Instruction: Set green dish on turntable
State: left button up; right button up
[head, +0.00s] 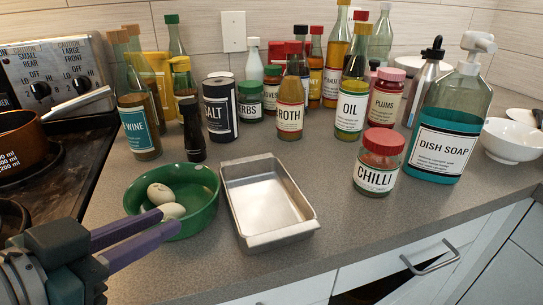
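The green dish (205,215) is a round bowl on the counter at front left, with two pale speckled eggs (160,194) in it. My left gripper (169,220) reaches in from the lower left with its two purple fingers at the dish's near-left side. The upper finger overlaps the dish's inside and the lower one passes in front of its wall. A gap shows between the fingers, so the gripper looks open. Contact with the rim cannot be made out. I see no turntable in this view. My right gripper is not in view.
A metal tray (257,240) stands just right of the dish. Bottles and jars crowd behind it, with a chilli jar (377,163) and dish soap (440,145) to the right. The stove (62,165) with a pan (22,145) is left. The counter's front right is clear.

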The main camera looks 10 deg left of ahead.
aim_at(204, 205)
pick_arm(q)
jog(key=x, duration=0.4)
jog(key=b+x, duration=0.1)
jog(key=x, duration=0.4)
jog(key=shift+w+d, duration=0.2)
grip_shut()
jog(key=shift+r, duration=0.1)
dwell(1.1)
